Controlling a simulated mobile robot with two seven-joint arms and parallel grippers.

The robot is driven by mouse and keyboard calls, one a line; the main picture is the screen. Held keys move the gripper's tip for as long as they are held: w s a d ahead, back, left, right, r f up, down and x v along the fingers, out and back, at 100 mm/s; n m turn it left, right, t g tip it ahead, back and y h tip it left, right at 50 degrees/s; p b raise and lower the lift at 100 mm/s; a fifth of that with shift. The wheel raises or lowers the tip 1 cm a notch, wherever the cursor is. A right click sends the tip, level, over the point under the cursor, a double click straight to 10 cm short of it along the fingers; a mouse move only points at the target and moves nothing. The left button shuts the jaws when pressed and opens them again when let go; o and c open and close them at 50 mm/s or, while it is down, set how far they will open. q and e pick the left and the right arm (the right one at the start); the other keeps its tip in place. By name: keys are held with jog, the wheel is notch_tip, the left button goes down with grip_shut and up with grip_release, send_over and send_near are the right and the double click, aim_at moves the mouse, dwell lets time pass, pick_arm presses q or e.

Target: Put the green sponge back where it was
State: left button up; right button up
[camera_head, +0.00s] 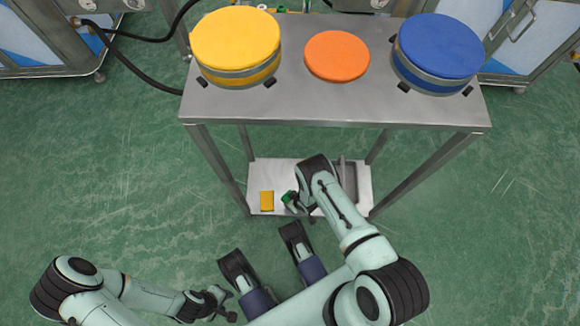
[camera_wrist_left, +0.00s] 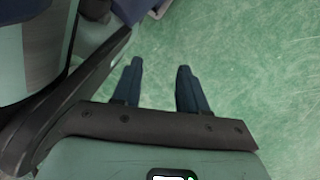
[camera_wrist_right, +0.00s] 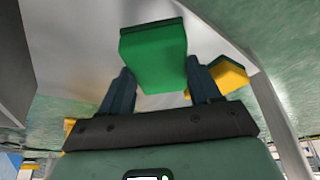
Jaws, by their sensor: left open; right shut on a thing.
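The green sponge (camera_wrist_right: 153,60) is between the fingers of my right gripper (camera_wrist_right: 160,85), which is shut on it. In the head view the sponge (camera_head: 288,197) shows small beside my right gripper, at the lower shelf (camera_head: 262,170) of the metal table. I cannot tell whether the sponge touches the shelf. A yellow sponge (camera_head: 267,201) lies on the shelf to the left of the green one, and it also shows behind the right finger in the right wrist view (camera_wrist_right: 229,75). My left gripper (camera_head: 222,300) is open and empty, low at the left; its fingers show apart in the left wrist view (camera_wrist_left: 158,88).
The table top (camera_head: 330,105) carries a yellow round container (camera_head: 235,40), an orange disc (camera_head: 337,56) and a blue round container (camera_head: 440,48). Table legs (camera_head: 215,165) flank the shelf. A grey tray (camera_head: 349,185) sits at the shelf's right. Green floor is free around.

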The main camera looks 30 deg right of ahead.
jog(key=shift+w+f, duration=0.1)
jog(key=shift+f, duration=0.4)
jog(key=shift+w, duration=0.1)
pick_arm(q)
jog(key=shift+a+f, duration=0.1)
jog(key=shift+f, duration=0.05)
pick_arm(e)
jog(key=o, duration=0.9)
jog(key=shift+o, duration=0.2)
jog(key=shift+r, duration=0.25)
pick_arm(q)
jog(key=w+d+r+t+p, duration=0.1)
jog(key=w+r+t+p, duration=0.2)
jog(key=w, duration=0.7)
notch_tip(320, 180, up, 4)
jog(key=shift+w+d+r+m+t+p, duration=0.15)
jog(key=shift+w+m+t+p, duration=0.2)
jog(key=shift+p, duration=0.85)
pick_arm(e)
jog(key=a+v, duration=0.1)
jog(key=v, duration=1)
jog(key=shift+s+d+r, duration=0.3)
jog(key=shift+s+d, duration=0.15)
jog(key=shift+d, duration=0.05)
pick_arm(q)
jog(key=shift+s, duration=0.15)
